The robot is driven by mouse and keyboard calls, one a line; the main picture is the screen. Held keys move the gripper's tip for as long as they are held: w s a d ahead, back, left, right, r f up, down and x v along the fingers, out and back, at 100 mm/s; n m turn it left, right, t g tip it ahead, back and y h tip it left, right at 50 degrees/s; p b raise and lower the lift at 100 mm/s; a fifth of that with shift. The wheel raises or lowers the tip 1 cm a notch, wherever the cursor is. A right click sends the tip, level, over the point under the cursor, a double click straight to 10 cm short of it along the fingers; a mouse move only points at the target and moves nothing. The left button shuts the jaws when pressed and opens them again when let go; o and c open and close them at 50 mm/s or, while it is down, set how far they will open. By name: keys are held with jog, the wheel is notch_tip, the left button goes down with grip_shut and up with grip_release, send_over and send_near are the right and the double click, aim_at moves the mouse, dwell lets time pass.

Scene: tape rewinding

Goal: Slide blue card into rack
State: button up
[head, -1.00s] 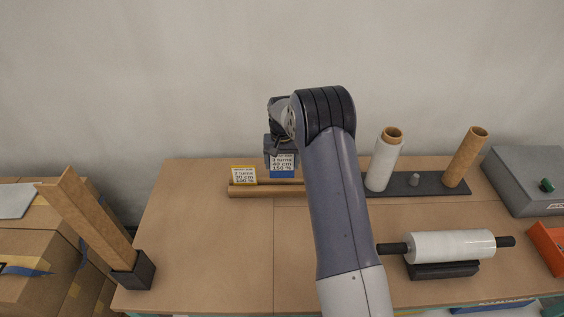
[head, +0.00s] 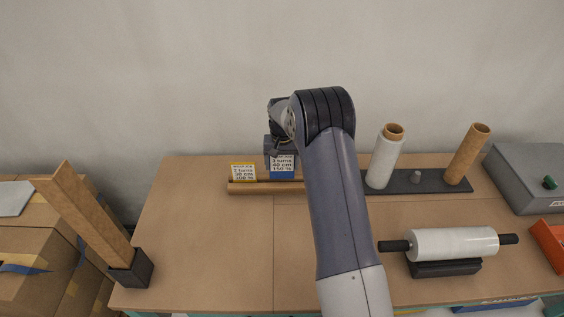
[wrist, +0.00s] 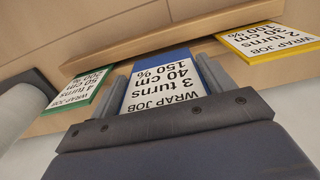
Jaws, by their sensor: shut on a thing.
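The blue card (head: 283,168) is printed "3 turns, 40 cm, 150 %" and stands upright at the wooden rack (head: 248,188). My gripper (head: 281,152) is above the rack and shut on the upper part of this card. In the wrist view the blue card (wrist: 160,85) sits between my two grey fingers, its blue edge at the rack (wrist: 150,45). I cannot tell how deep that edge is in the slot. A yellow card (head: 243,172) stands in the rack to the left. A green card (wrist: 80,92) shows in the wrist view; my arm hides it in the head view.
A dark base plate (head: 400,184) right of my arm holds a white film roll (head: 383,160) and a cardboard tube (head: 467,155). A film roll on a stand (head: 453,243) is nearer. The left tabletop is clear.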

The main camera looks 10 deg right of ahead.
aim_at(282, 171)
jog(key=shift+f+b, duration=0.85)
jog(key=shift+f, duration=0.5)
jog(key=shift+f+b, duration=0.6)
jog(key=shift+f, duration=0.1)
jog(key=o, duration=1)
jog(key=shift+r, duration=0.1)
notch_tip(282, 171, up, 8)
jog(key=p, duration=0.4)
dwell(0.3)
